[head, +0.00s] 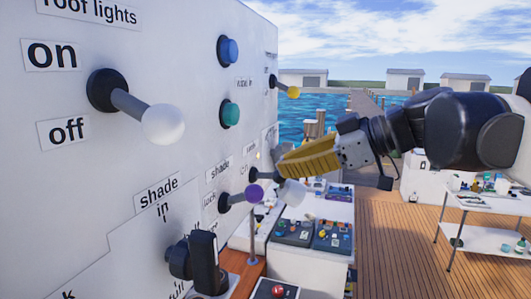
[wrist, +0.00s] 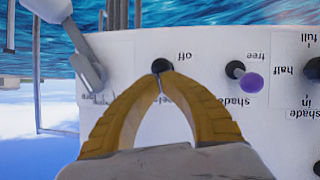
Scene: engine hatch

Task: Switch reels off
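The white panel (head: 170,100) carries labelled levers. In the wrist view, the panel (wrist: 205,50) appears upside down. A black knob (wrist: 160,66), beside the "off" label (wrist: 184,56), lies just beyond my fingertips. A label ending in "eels" (wrist: 175,100) is partly covered by my yellow fingers. My gripper (wrist: 159,82) has its fingertips together, with no handle visible between the fingers. In the head view, my gripper (head: 280,170) is beside the panel's lower right part, near a black lever base (head: 255,175). Whether the tips touch it, I cannot tell.
A purple-tipped shade lever (head: 254,192) is close by, also in the wrist view (wrist: 250,83). A pale ball (head: 292,192) shows below my fingers. The roof lights lever (head: 160,123) is nearer. A grey handle (wrist: 85,60) is at the wrist view's left.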

